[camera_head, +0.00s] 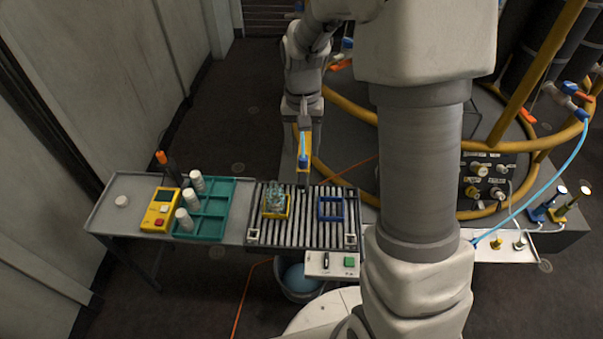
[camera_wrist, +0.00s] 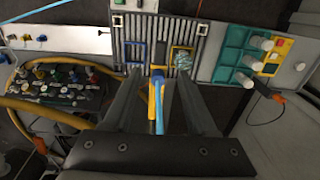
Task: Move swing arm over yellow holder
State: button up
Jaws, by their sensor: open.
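A yellow bar with blue parts, which looks like the swing arm (camera_head: 304,150), is at the far edge of the slatted grate. In the wrist view the swing arm (camera_wrist: 157,105) runs between the two dark fingers of my gripper (camera_wrist: 159,78), which are apart. I cannot tell whether either finger touches it. The yellow holder (camera_head: 288,213) sits on the left part of the grate with a clear, glassy object in it. It also shows in the wrist view (camera_wrist: 174,58).
The blue holder (camera_head: 331,218) is empty on the grate (camera_head: 308,240). To the left are a teal tray (camera_head: 212,225) with white bottles and a yellow device (camera_head: 160,210). A control box (camera_head: 333,264) is in front. Yellow pipes (camera_head: 545,70) stand at right.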

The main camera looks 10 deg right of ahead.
aim_at(302, 178)
notch_tip(302, 178, down, 10)
jog(key=shift+f, duration=0.2)
grip_shut()
dwell(0.4)
dwell(1.1)
